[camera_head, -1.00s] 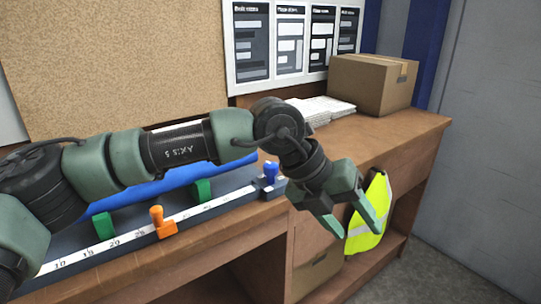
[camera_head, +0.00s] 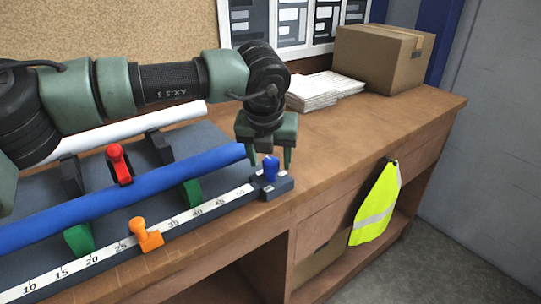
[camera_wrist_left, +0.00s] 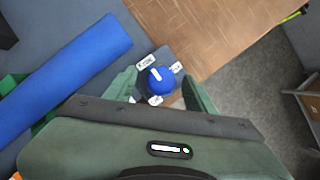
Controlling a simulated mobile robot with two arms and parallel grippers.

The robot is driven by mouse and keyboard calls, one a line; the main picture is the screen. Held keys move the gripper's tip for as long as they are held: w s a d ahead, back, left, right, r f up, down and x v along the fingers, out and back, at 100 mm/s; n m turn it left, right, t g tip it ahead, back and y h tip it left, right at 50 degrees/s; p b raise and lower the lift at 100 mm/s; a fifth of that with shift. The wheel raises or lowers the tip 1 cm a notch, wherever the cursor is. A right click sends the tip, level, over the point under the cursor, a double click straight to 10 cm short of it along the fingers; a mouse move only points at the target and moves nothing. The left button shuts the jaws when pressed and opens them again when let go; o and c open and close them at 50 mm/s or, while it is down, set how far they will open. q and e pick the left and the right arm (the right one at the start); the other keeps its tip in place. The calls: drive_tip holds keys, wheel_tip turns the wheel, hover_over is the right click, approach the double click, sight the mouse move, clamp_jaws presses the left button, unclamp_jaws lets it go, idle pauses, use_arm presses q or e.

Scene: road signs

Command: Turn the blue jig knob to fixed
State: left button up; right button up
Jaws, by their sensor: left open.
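The blue jig knob (camera_head: 270,168) stands on a dark block at the right end of the ruled jig (camera_head: 205,216). My left gripper (camera_head: 271,160) points down right above and around the knob, its fingers apart. In the left wrist view the knob (camera_wrist_left: 161,80) shows between the two open fingers, with a white mark on its top. Small white labels surround it, too small to read surely. I cannot tell whether the fingers touch the knob. My right gripper is not in view.
A blue tube (camera_head: 120,195) lies in green holders on the jig. An orange stop (camera_head: 146,234) sits on the ruler and a red knob (camera_head: 119,162) behind. Papers (camera_head: 322,90) and a cardboard box (camera_head: 380,58) stand at the back right. A yellow vest (camera_head: 376,205) hangs at the front.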

use_arm(q)
drive_tip(key=shift+f, duration=0.1)
drive_tip(key=shift+c, duration=0.8)
clamp_jaws()
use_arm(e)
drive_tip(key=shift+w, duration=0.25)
